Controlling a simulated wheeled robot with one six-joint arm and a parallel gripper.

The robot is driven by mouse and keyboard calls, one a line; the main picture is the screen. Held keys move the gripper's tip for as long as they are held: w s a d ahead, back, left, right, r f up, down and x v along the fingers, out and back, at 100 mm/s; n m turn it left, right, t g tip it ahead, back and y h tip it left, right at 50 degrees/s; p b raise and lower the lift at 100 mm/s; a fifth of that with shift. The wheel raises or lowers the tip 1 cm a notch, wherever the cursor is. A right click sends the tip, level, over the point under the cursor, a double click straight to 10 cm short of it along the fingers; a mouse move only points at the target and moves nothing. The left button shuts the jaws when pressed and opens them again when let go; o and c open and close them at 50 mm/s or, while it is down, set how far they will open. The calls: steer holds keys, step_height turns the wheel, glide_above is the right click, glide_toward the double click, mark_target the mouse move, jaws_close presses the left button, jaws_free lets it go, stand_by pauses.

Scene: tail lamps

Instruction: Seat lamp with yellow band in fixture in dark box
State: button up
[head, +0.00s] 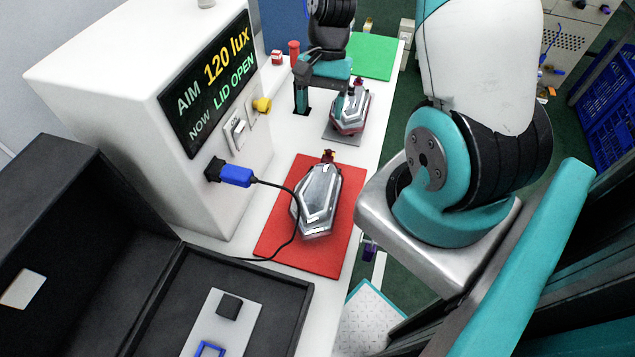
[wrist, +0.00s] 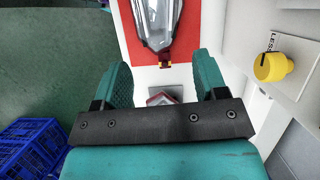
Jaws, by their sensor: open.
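A clear silver lamp (head: 317,200) lies on the red mat (head: 268,240), with a small red and yellow end piece at its far end. It also shows at the top of the wrist view (wrist: 155,22). A second lamp (head: 350,108) with red sides lies on a grey plate farther back, partly hidden by my gripper. I cannot make out a yellow band on either body. My gripper (head: 325,104) is open and empty, above and beside the second lamp; part of it shows between the fingers in the wrist view (wrist: 160,98). The dark box (head: 283,300) stands open, with a fixture plate (head: 205,325) inside.
A white cabinet (head: 110,75) reads "AIM 120 lux, NOW LID OPEN". A yellow knob (head: 262,105) sticks out. A green mat (head: 372,55) lies behind; blue crates (head: 608,95) stand right.

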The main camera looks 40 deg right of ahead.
steer(key=p, duration=0.3)
glide_above(315, 183)
steer(key=w+d, duration=0.1)
steer(key=d, duration=0.1)
step_height(315, 183, down, 12)
steer(key=shift+w+r, duration=0.15)
steer(key=shift+p+x, duration=1)
steer(key=shift+x, duration=1.6)
jaws_close()
